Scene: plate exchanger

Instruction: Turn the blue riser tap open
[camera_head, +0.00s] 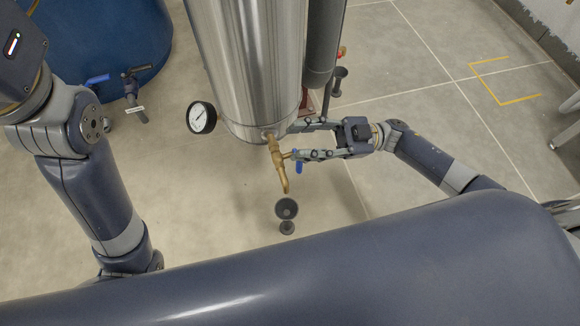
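A brass tap (278,168) sticks out from the foot of a steel cylinder (250,60), its spout pointing down. A small blue handle (298,167) shows beside it, partly hidden by my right gripper (298,140). My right gripper comes in from the right. Its two fingers are spread, one near the cylinder's base and the other beside the brass tap, close to the blue handle. I cannot tell whether it touches the handle. Another blue lever (98,79) sits on a valve at the blue tank at left. My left arm is at left; its gripper is not in view.
A round gauge (201,117) stands out left of the cylinder. A grey funnel (287,208) is below the brass spout. A grey pipe (323,40) and another funnel (340,74) are behind. The blue tank (95,30) is at upper left.

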